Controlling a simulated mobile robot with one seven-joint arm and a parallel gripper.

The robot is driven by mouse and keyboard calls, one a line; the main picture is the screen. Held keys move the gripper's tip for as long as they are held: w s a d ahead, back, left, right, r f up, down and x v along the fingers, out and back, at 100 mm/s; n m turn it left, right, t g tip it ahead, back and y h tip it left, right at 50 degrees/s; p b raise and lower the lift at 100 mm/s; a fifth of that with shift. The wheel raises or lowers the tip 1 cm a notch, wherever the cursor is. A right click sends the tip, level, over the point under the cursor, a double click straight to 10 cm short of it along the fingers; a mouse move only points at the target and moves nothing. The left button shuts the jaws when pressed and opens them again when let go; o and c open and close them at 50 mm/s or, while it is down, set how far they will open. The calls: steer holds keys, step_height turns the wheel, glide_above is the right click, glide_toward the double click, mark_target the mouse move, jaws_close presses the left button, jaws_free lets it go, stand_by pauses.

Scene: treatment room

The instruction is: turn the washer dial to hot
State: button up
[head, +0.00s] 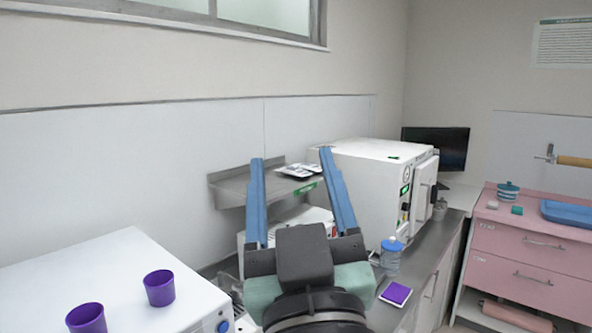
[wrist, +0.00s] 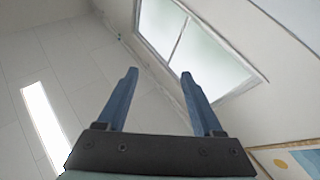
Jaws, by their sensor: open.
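My gripper (head: 292,155) is raised in the middle of the head view, with its two blue fingers apart and nothing between them. It also shows open and empty in the wrist view (wrist: 159,73), pointing up toward the window and ceiling. A white box-shaped machine (head: 120,262) stands at the lower left, perhaps the washer. A small round blue part (head: 223,326) shows on its front at the bottom edge of the head view. I cannot tell whether it is the dial, and no hot mark is readable. My gripper is to its right and apart from it.
Two purple cups (head: 159,288) stand on the left machine. A white machine with a green display (head: 365,180) stands behind my gripper, near a blue-capped bottle (head: 391,262) and a purple pad (head: 396,293). A metal shelf (head: 228,193) is on the wall. Pink drawers (head: 530,240) stand right.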

steer(key=shift+s+d+r+m+t+h, duration=0.1)
steer(key=shift+s+r+m+t+h, duration=0.25)
steer(key=shift+s+r, duration=0.45)
steer(key=shift+w+r, duration=0.1)
steer(key=shift+r, duration=0.05)
